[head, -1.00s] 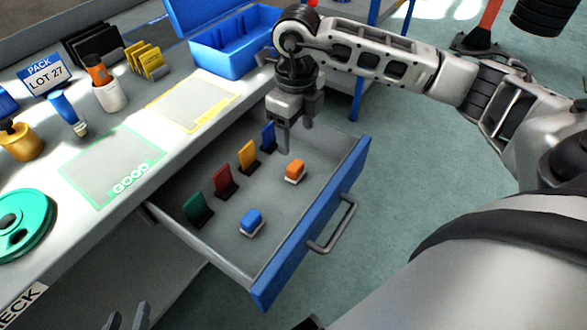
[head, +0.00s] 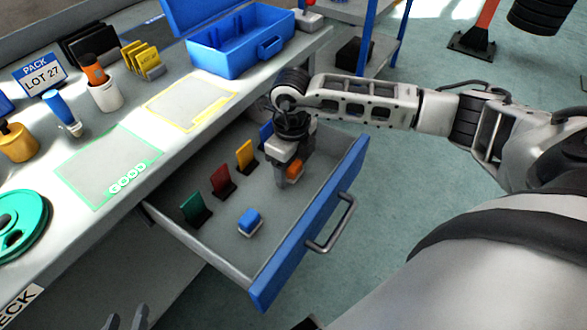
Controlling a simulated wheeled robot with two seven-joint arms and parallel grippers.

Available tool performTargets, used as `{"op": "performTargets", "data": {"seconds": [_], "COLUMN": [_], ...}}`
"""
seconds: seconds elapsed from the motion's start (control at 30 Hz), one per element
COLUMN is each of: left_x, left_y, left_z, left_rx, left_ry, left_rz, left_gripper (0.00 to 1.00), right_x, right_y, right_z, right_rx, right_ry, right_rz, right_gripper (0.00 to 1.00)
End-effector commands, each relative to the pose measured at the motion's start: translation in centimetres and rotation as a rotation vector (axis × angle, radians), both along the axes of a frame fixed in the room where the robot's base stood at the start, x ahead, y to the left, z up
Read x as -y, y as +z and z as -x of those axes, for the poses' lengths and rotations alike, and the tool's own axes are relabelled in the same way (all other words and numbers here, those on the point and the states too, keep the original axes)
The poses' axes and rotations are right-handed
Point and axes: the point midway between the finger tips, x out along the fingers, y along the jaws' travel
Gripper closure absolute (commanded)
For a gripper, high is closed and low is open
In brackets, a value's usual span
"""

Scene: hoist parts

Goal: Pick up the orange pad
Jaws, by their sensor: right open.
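The orange pad (head: 295,168) is in the open drawer (head: 318,228), near its right end, and is partly hidden by my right gripper. My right gripper (head: 287,181) points down into the drawer at the pad, with its jaws open around or just beside it; I cannot tell which. A blue pad (head: 249,221) with a pale base lies nearer the front left of the drawer. My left gripper (head: 128,319) shows only its fingertips at the bottom edge, apart and with nothing between them.
Upright green (head: 193,208), red (head: 222,181), yellow (head: 245,156) and blue (head: 266,134) tabs line the back of the drawer. The worktop above holds an open blue toolbox (head: 238,62), a white cup (head: 106,96) and marked mats. The drawer's middle floor is clear.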

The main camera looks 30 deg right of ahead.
Motion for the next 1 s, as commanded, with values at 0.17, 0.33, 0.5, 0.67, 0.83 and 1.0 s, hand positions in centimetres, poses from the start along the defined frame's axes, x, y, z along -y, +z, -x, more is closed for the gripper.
{"op": "performTargets", "data": {"seconds": [0.17, 0.33, 0.5, 0.67, 0.83, 1.0], "left_x": [0.0, 0.0, 0.0, 0.0, 0.0, 0.0], "left_y": [0.0, 0.0, 0.0, 0.1, 0.4, 0.6], "left_z": [0.0, 0.0, 0.0, 0.0, 0.0, 0.1], "left_rx": [0.000, 0.000, 0.000, 0.000, -0.001, -0.005], "left_ry": [0.000, 0.000, 0.000, -0.001, -0.001, 0.000], "left_rz": [0.000, 0.000, 0.000, 0.001, 0.001, 0.000], "left_gripper": [0.64, 0.64, 0.64, 0.64, 0.64, 0.64], "right_x": [0.0, 0.0, 0.0, 0.0, 0.0, -1.1], "right_y": [0.0, 0.1, 0.1, 0.8, 3.2, 6.7], "right_z": [0.0, 0.0, 0.0, 0.0, -0.1, 2.6], "right_rx": [0.000, 0.000, 0.000, 0.000, 0.004, 0.003], "right_ry": [0.000, 0.001, 0.000, 0.001, 0.002, 0.006], "right_rz": [-0.001, -0.001, -0.001, 0.000, 0.001, 0.001], "right_gripper": [0.68, 0.81, 0.81, 0.81, 0.81, 0.81]}}
